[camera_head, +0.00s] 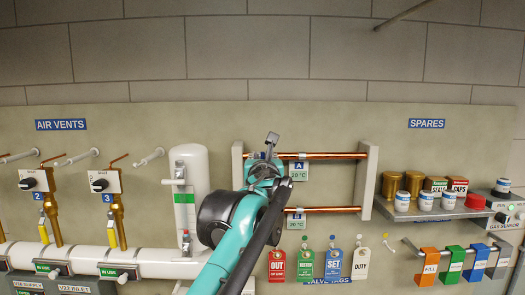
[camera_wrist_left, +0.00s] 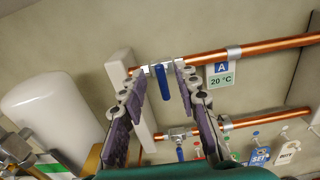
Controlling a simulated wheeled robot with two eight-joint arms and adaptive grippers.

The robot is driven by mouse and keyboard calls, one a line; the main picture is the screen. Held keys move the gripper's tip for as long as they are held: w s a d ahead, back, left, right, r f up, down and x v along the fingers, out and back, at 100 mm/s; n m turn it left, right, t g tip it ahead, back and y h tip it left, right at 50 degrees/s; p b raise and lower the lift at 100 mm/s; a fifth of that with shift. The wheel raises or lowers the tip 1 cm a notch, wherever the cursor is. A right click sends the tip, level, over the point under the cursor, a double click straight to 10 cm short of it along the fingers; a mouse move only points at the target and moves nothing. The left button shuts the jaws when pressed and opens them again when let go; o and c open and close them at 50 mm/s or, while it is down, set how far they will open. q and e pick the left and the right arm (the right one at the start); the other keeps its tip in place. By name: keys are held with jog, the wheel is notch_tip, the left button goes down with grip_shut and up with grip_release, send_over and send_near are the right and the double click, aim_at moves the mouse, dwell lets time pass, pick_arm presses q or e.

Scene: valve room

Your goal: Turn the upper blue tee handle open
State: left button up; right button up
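The upper blue tee handle (camera_wrist_left: 163,82) hangs down from a valve on the upper copper pipe (camera_wrist_left: 260,47), roughly square to the pipe. In the left wrist view it shows between the two fingers of my left gripper (camera_wrist_left: 158,72), which are spread apart with a gap on each side. Contact is not visible. In the head view my left gripper (camera_head: 270,158) is in front of the valve beside the A tag and hides the handle. A lower blue handle (camera_wrist_left: 180,153) on the lower pipe also points down. My right gripper is in neither view.
The A label (camera_head: 299,170) hangs just right of the gripper. A white cylinder (camera_head: 187,180) stands to its left. Valve tags (camera_head: 333,262) hang below. A spares shelf (camera_head: 435,211) with cans and boxes projects at the right. The wall above the pipes is clear.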

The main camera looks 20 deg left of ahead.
aim_at(263, 155)
pick_arm(q)
jog(key=x, duration=0.3)
jog(key=shift+w+a, duration=0.2)
jog(key=shift+w, duration=0.3)
grip_shut()
